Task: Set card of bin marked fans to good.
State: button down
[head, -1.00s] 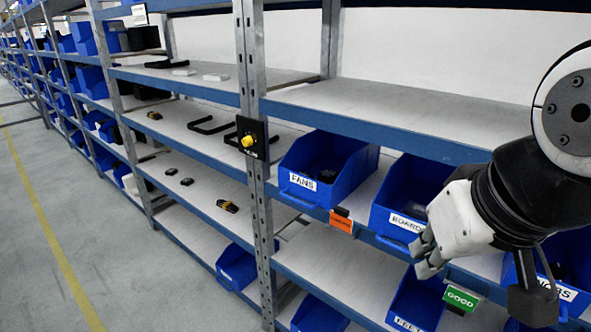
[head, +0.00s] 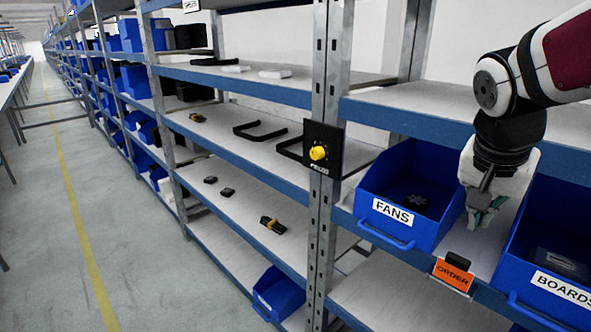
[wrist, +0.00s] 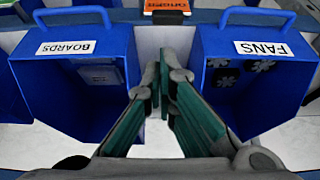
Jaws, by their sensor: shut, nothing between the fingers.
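The blue bin marked FANS (head: 408,190) stands on the shelf at right in the head view, with dark fans inside. It also shows at right in the wrist view (wrist: 262,75). An orange card reading ORDER (head: 453,274) hangs in a dark holder on the shelf edge, just right of the fans bin. Its edge shows at the top of the wrist view (wrist: 166,6). My gripper (head: 484,218) is shut and empty, pointing down between the fans bin and the boards bin, above and behind the card. Its green finger pads (wrist: 165,85) show in the wrist view.
The blue bin marked BOARDS (head: 562,290) stands right of the card and also shows at left in the wrist view (wrist: 75,85). Another shelf runs above the bins.

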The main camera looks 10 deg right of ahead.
send_over(454, 271)
jog(key=d, duration=0.3)
notch_tip(454, 271, down, 9)
jog(key=shift+w+a+b, duration=0.15)
jog(key=shift+w+b, duration=0.2)
